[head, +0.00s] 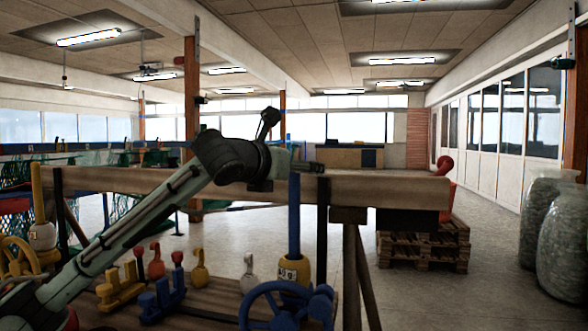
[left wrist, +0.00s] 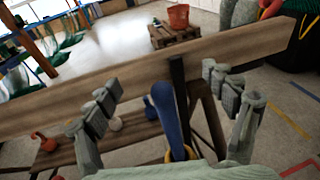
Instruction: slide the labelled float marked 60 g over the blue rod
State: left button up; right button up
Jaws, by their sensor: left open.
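The blue rod (head: 294,220) stands upright at the near side of the wooden beam. A yellow float (head: 292,270) with a white label appears to sit around its lower part; I cannot read the label surely. My left gripper (head: 308,168) is over the rod's top. In the left wrist view my left gripper (left wrist: 162,88) is open and empty, its fingers apart on either side of the blue rod (left wrist: 165,108). Loose on the bench are a white float (head: 248,274), a yellow float (head: 200,269) and a red float (head: 155,263). My right gripper is not in view.
The wooden beam (head: 390,191) runs across behind the rod. A yellow rod (head: 37,190) with a pale float (head: 42,238) stands at left. A blue handwheel (head: 272,310), blue fittings (head: 162,300) and yellow fittings (head: 122,288) crowd the bench.

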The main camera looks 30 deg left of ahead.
pick_arm(q)
jog(key=s+r, duration=0.1)
jog(key=s, duration=1)
jog(key=shift+s+d+r, duration=0.3)
jog(key=shift+s+r, duration=0.1)
dwell(0.6)
